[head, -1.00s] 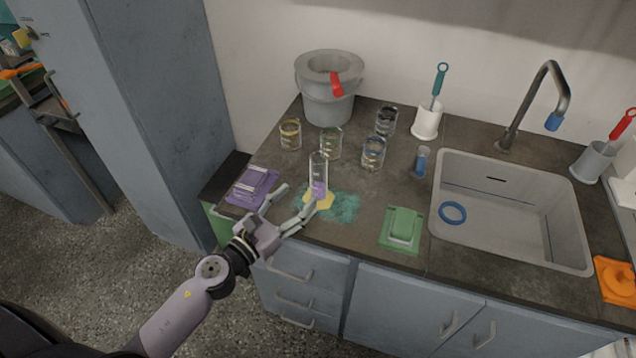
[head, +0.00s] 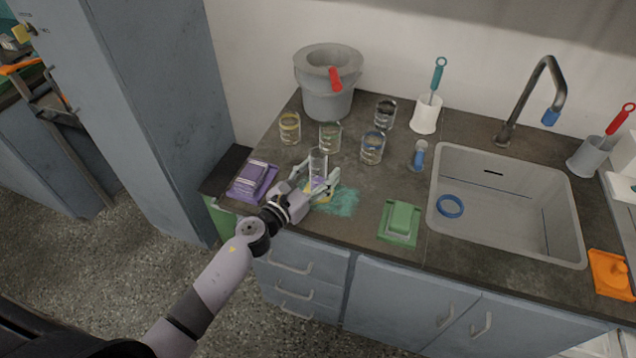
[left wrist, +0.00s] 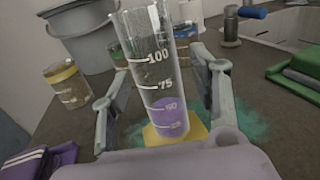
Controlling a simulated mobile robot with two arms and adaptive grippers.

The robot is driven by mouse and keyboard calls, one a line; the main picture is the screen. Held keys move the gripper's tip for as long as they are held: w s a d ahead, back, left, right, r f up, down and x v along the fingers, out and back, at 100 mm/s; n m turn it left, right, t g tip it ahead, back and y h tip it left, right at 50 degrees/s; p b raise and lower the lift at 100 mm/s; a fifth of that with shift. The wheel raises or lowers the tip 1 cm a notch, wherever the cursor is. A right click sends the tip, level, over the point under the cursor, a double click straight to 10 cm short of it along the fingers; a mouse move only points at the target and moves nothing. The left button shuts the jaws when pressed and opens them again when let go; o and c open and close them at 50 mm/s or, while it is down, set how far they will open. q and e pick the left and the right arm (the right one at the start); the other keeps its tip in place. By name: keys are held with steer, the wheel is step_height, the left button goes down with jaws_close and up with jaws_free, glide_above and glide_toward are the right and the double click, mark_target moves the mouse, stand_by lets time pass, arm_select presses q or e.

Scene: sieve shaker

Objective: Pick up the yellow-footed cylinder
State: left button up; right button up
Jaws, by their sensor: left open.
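The yellow-footed cylinder (head: 318,166) stands upright on the counter, at the left edge of a teal patch. It is clear, with a scale and purple liquid low inside. In the left wrist view the cylinder (left wrist: 158,85) stands between the two fingers, above its yellow foot (left wrist: 190,133). My left gripper (head: 320,188) is open around the cylinder's lower part, one finger on each side. In the left wrist view the fingers of this gripper (left wrist: 162,100) appear apart from the glass. My right gripper is not in view.
Several beakers (head: 330,137) stand behind the cylinder, with a grey bucket (head: 328,100) farther back.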

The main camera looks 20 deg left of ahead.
arm_select(q)
steer(key=shift+c, duration=0.5)
jaws_close()
